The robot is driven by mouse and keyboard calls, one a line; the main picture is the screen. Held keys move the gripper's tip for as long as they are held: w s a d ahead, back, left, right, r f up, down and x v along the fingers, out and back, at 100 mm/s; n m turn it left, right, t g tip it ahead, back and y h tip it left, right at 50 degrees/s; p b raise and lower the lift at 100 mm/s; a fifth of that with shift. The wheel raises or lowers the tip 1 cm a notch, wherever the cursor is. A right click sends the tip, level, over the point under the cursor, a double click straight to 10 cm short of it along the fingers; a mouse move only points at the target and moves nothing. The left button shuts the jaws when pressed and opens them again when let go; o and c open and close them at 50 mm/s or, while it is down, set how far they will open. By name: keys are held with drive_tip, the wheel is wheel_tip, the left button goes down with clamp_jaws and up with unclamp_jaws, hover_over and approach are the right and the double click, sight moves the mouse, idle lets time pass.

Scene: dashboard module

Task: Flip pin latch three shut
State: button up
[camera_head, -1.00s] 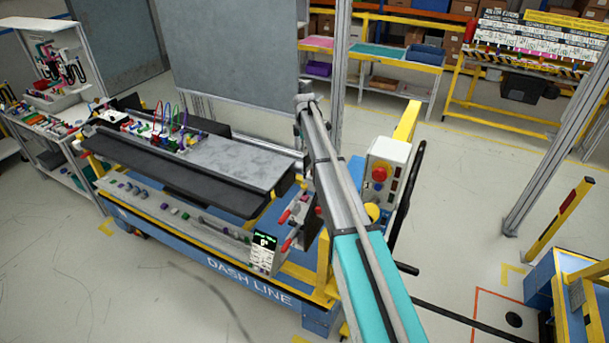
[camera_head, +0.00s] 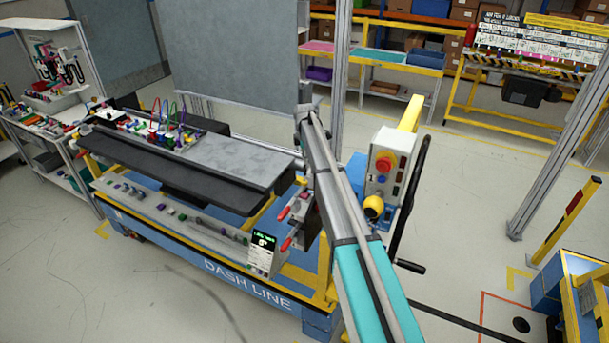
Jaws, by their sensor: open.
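The dashboard module (camera_head: 180,172), a long dark panel with a grey top, lies on the blue and yellow line stand. Two red-handled parts, an upper one (camera_head: 284,213) and a lower one (camera_head: 287,243), stick out at the stand's right end, just left of my arm. I cannot tell whether either is a pin latch, and no latch marked three can be made out. My arm rises from the bottom right to a joint near the module's back right corner. My gripper is not visible; the arm may hide it.
A small display (camera_head: 263,240) stands on the stand's front rail (camera_head: 180,215). A control box with a red button (camera_head: 385,165) and a yellow knob stands right of my arm.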

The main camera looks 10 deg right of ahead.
sight(305, 169)
drive_tip(key=shift+f+b, duration=3)
drive_tip(key=shift+f, duration=0.25)
clamp_jaws()
